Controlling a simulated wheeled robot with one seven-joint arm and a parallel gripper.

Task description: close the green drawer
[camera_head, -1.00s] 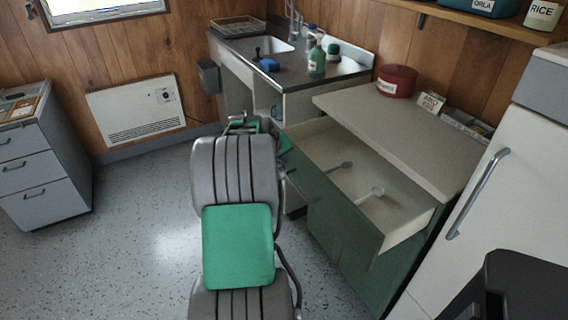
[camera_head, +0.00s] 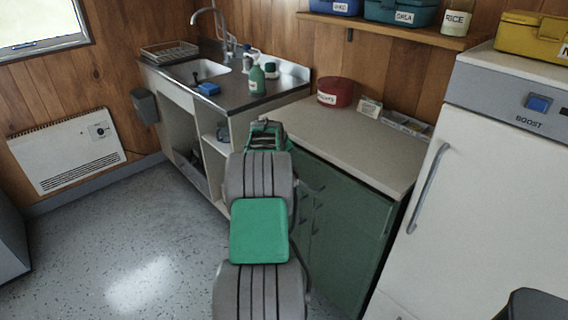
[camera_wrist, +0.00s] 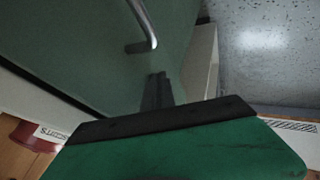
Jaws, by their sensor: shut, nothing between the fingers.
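The green drawer (camera_head: 345,188) is in the green cabinet under the pale worktop (camera_head: 345,140). Its front lies flush under the worktop in the head view, with no open inside showing. In the wrist view a green front (camera_wrist: 95,50) with a grey bar handle (camera_wrist: 145,28) fills the upper left. My gripper's dark fingers (camera_wrist: 157,92) are together and empty, in front of that green front; whether they touch it I cannot tell. In the head view my arm covers the cabinet's left part and the gripper's fingertips are hidden.
A white fridge (camera_head: 455,190) stands close at the cabinet's right. The sink unit (camera_head: 190,130) is at the left. A red tin (camera_head: 335,93) and small boxes sit at the back of the worktop. The floor (camera_head: 120,240) at the left is clear.

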